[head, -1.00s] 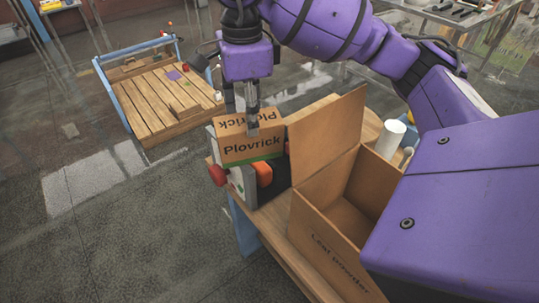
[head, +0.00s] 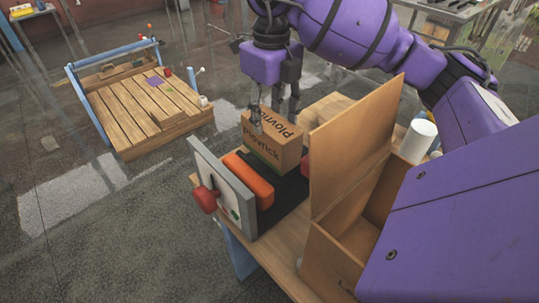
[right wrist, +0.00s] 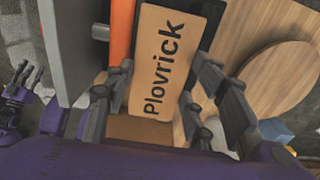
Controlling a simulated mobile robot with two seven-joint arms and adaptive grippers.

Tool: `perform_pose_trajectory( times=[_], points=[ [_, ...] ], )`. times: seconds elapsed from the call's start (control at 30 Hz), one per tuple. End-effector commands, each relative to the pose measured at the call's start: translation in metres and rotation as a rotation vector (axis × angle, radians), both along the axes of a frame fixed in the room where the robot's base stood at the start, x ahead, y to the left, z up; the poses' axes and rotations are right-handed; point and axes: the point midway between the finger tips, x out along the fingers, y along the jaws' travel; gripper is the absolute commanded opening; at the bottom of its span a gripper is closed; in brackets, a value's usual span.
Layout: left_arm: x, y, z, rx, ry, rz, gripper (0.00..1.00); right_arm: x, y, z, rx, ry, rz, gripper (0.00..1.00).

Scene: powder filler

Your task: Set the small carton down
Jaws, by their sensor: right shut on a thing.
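The small brown carton (head: 272,142), printed "Plovrick", is over the black surface (head: 287,192) behind the orange bar (head: 249,180). I cannot tell whether it touches that surface. My right gripper (head: 277,112) reaches down from above and is shut on the carton, with fingers on both sides. In the right wrist view the carton's printed face (right wrist: 158,65) lies between the fingers (right wrist: 160,90), beside the orange bar. My left gripper (right wrist: 22,85) seems to show small at the left edge of that view; its jaw state is unclear.
A grey panel (head: 220,188) with a red knob (head: 205,199) stands at the table's left end. A large open cardboard box (head: 330,262) with a raised flap stands close right of the carton. A white cylinder (head: 418,140) is behind it. A wooden pallet-like platform (head: 130,110) is farther left.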

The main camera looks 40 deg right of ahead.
Motion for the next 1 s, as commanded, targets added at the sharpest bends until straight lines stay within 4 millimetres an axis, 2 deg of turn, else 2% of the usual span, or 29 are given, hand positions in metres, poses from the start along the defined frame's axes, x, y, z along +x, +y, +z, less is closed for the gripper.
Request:
perform_pose_trajectory(
  times=[0.03,0.2,0.43,0.6,1.0],
  points=[
    [0.002,0.0,0.002,0.0,-0.004,-0.001,0.4,-0.001,0.0,-0.011,0.002,0.004,0.001,0.0],
    [0.006,-0.001,0.003,-0.001,-0.012,-0.002,0.4,-0.001,0.001,-0.037,0.002,0.0,0.001,0.0],
    [0.008,-0.002,0.004,-0.002,-0.015,-0.003,0.4,-0.001,0.0,-0.055,0.001,0.0,0.002,0.0],
    [0.008,-0.002,0.003,-0.002,-0.014,-0.003,0.4,0.0,0.0,-0.079,0.001,0.0,0.001,0.0],
    [0.005,-0.002,0.0,-0.003,-0.008,-0.001,0.4,0.0,0.0,-0.086,0.0,-0.002,0.002,0.0]
  ],
)
